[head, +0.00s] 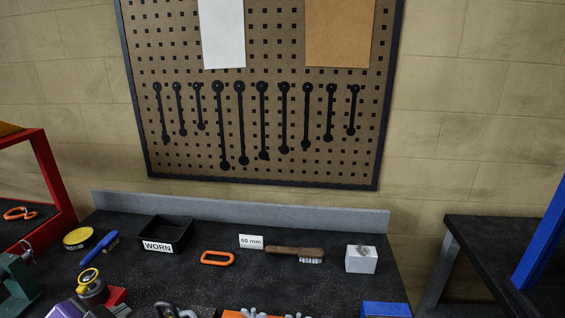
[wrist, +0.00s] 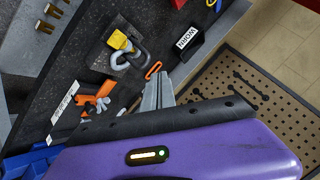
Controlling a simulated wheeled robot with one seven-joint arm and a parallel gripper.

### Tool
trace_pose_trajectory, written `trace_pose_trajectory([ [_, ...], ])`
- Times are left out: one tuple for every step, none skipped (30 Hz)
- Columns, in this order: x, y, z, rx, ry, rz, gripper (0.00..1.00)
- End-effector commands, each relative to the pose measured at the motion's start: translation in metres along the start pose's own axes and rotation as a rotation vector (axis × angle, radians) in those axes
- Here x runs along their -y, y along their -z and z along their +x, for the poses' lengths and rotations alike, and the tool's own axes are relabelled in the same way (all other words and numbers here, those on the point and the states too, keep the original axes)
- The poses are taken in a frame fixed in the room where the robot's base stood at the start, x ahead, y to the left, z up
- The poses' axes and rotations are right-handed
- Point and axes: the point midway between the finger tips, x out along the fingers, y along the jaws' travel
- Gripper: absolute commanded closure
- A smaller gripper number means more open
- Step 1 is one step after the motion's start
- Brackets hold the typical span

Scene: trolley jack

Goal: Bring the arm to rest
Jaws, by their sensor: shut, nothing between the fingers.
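My gripper (wrist: 157,88) shows in the wrist view as two grey fingers pressed together, with nothing between them. Its purple housing (wrist: 210,150) fills the lower part of that view. The fingers point toward an orange link (wrist: 153,70) that lies on the dark bench; whether they touch anything is unclear, but no contact shows. In the head view the same bench (head: 210,285) is seen from the front, and the gripper's fingers cannot be made out there.
A black WORN tray (head: 166,235), orange link (head: 217,258), brush (head: 295,253), 60 mm card (head: 251,241) and white block (head: 361,260) stand on the bench. A grey shackle with a yellow part (wrist: 122,45) and an orange tool (wrist: 98,103) lie near the fingers. A pegboard (head: 265,130) hangs behind.

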Motion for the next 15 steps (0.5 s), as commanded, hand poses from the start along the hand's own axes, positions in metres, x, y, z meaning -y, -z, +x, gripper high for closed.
trace_pose_trajectory([
  [-0.003,0.005,0.007,-0.013,0.049,-0.052,1.00],
  [-0.004,0.008,0.010,-0.022,0.085,-0.088,1.00],
  [-0.006,0.013,0.015,-0.037,0.130,-0.137,1.00],
  [-0.009,0.017,0.019,-0.050,0.163,-0.175,1.00],
  [-0.013,0.021,0.022,-0.065,0.194,-0.212,1.00],
  [-0.020,0.027,0.026,-0.087,0.236,-0.263,1.00],
  [-0.026,0.031,0.029,-0.103,0.265,-0.302,1.00],
  [-0.033,0.036,0.032,-0.123,0.292,-0.339,1.00],
  [-0.043,0.042,0.035,-0.149,0.327,-0.390,1.00],
  [-0.052,0.046,0.036,-0.168,0.353,-0.426,1.00],
  [-0.061,0.051,0.037,-0.188,0.375,-0.462,1.00],
  [-0.074,0.056,0.037,-0.215,0.402,-0.506,1.00],
  [-0.084,0.060,0.037,-0.234,0.422,-0.538,1.00],
  [-0.094,0.064,0.036,-0.253,0.439,-0.568,1.00],
  [-0.109,0.069,0.035,-0.278,0.459,-0.608,1.00],
])
